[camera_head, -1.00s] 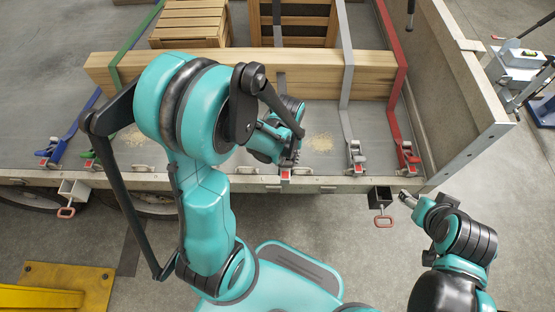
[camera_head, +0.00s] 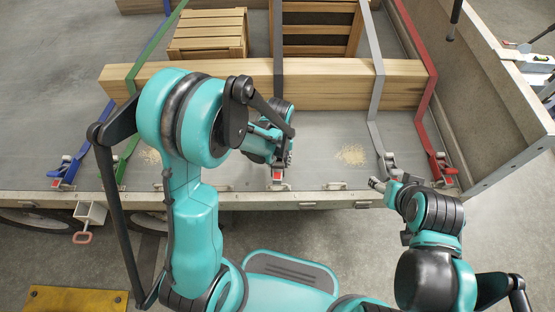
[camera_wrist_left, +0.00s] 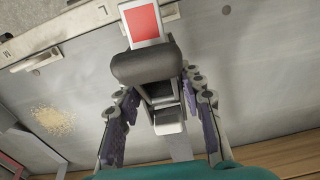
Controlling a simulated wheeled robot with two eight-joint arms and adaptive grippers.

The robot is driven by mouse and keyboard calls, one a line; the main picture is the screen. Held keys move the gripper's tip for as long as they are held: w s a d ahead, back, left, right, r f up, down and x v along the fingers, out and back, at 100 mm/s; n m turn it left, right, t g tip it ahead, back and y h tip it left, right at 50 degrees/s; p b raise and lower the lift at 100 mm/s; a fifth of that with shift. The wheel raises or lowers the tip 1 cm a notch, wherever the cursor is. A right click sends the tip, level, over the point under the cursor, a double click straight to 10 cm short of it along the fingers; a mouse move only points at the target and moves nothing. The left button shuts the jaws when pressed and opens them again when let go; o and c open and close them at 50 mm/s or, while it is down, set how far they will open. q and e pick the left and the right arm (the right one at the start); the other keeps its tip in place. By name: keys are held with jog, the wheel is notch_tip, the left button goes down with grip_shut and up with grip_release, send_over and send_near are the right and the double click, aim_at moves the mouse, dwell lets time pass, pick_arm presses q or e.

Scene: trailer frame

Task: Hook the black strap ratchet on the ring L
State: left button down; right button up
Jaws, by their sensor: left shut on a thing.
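The black strap (camera_head: 278,75) runs down from the far side over the long timber to its ratchet (camera_head: 277,178), a dark buckle with a red patch at the trailer's front edge. My left gripper (camera_head: 279,162) is shut on this ratchet. In the left wrist view the ratchet (camera_wrist_left: 160,90) sits between the two fingers, its red end pointing toward the edge rail. In the head view this fitting (camera_head: 335,186) is to the right. My right gripper (camera_head: 376,184) is near the edge; its fingers are unclear.
The long timber (camera_head: 400,84) lies across the bed behind my left gripper. Blue (camera_head: 95,120), green (camera_head: 118,125), grey (camera_head: 373,100) and red (camera_head: 428,95) straps flank it. A side wall (camera_head: 480,90) closes the right.

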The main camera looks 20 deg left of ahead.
pick_arm(q)
jog(key=shift+f+b, duration=1.25)
jog(key=shift+f, duration=0.65)
jog(key=shift+f+b, duration=0.6)
jog(key=shift+b, duration=0.05)
jog(key=c, duration=0.9)
grip_release()
notch_tip(320, 180, up, 12)
jog(key=shift+r, duration=0.1)
jog(key=shift+s+a+r, duration=0.15)
jog(key=shift+s+r, duration=0.05)
jog(key=shift+r, duration=0.1)
jog(key=s+a+r+t, duration=0.1)
jog(key=s+r+t, duration=0.1)
jog(key=s, duration=0.1)
jog(key=s+a+r+m+t, duration=0.1)
jog(key=s+a+r+t, duration=0.1)
jog(key=s+r, duration=0.1)
jog(key=s+a+r+m+t, duration=0.1)
jog(key=s+r+t, duration=0.1)
jog(key=s+t, duration=0.1)
jog(key=shift+s+a+r, duration=0.2)
jog(key=shift+s+a, duration=0.05)
jog(key=shift+s, duration=0.25)
